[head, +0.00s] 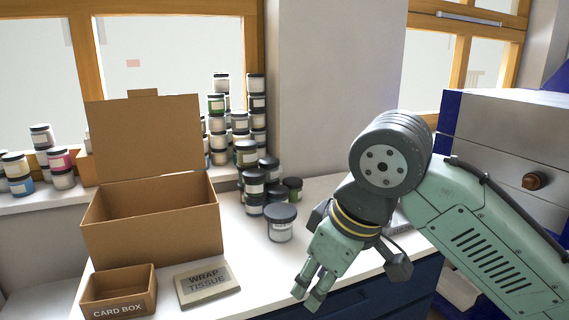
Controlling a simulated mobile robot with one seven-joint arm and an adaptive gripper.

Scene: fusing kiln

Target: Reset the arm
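My gripper (309,291) hangs at the front edge of the white counter (255,297), right of centre in the head view. Its pale green fingers point down and to the left. The fingers look close together with nothing visible between them, but the angle does not show whether they are open or shut. My arm reaches in from the right edge and bends at a dark grey joint above the gripper.
An open cardboard box (150,234), a small card box (119,309) and a wrap tissue pack (206,284) lie left of my gripper. Several jars, including a dark-lidded jar (281,224), stand behind. A metal-and-blue kiln (515,140) stands right.

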